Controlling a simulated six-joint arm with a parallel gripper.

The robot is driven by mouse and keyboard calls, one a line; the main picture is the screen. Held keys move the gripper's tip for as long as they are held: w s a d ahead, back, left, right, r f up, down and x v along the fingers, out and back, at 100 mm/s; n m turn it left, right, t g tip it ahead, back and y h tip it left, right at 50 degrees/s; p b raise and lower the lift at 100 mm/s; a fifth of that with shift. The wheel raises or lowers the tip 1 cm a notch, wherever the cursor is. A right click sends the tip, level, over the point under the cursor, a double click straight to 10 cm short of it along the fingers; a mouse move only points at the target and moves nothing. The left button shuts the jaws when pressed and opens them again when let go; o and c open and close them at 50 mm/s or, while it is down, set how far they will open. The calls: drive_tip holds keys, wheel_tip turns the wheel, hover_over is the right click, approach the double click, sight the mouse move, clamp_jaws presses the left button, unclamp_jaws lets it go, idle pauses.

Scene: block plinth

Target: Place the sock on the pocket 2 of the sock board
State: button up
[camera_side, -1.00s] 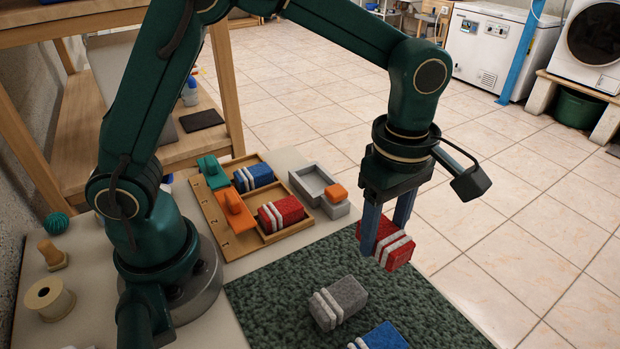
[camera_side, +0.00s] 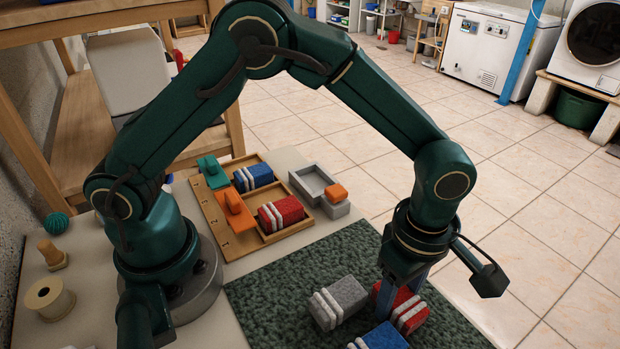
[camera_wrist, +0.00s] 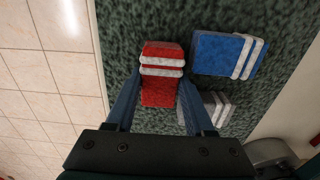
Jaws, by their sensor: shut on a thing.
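My gripper (camera_side: 400,288) is shut on a red sock (camera_side: 410,312) with white stripes, low over the dark green mat; I cannot tell if the sock touches it. In the wrist view the red sock (camera_wrist: 160,92) sits between the two blue fingers of my gripper (camera_wrist: 160,80). The wooden sock board (camera_side: 222,246) lies at the back left of the mat. Its far pocket holds a blue striped sock (camera_side: 253,177) and its near pocket holds another red striped sock (camera_side: 280,213).
A grey striped sock (camera_side: 340,301) and a blue striped sock (camera_side: 382,337) lie on the mat (camera_side: 285,285) close to my gripper. Teal (camera_side: 213,172) and orange (camera_side: 236,212) pieces sit on the board's left strip. A grey tray (camera_side: 313,182) and orange block (camera_side: 336,192) stand behind.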

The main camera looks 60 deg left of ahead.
sight(400, 296)
drive_tip(key=o, duration=1.3)
drive_tip(key=shift+f, duration=0.1)
drive_tip(key=a+r+m+t, duration=0.1)
drive_tip(key=a+r+m, duration=0.15)
drive_tip(key=r, duration=0.55)
drive_tip(key=a+r+m, duration=0.1)
drive_tip(key=a+r, duration=0.2)
drive_tip(key=r, duration=0.5)
drive_tip(key=s+a+m+t, duration=0.1)
drive_tip(key=s+a+m, duration=0.2)
drive_tip(key=m, duration=0.1)
drive_tip(key=s+a+m+t, duration=0.2)
drive_tip(key=s+a+m, duration=0.1)
drive_tip(key=a+m, duration=0.1)
drive_tip(key=s+a+m+t, duration=0.1)
drive_tip(key=s+a+m, duration=0.2)
drive_tip(key=a+m, duration=0.1)
drive_tip(key=shift+s+f+m, duration=0.3)
drive_tip(key=shift+s+m, duration=0.1)
drive_tip(key=shift+m, duration=0.45)
drive_tip(key=shift+o, duration=0.6)
drive_tip(key=shift+s+a+f+m+t, duration=0.1)
drive_tip(key=shift+s+f+m+t, duration=0.1)
drive_tip(key=shift+m+t, duration=0.15)
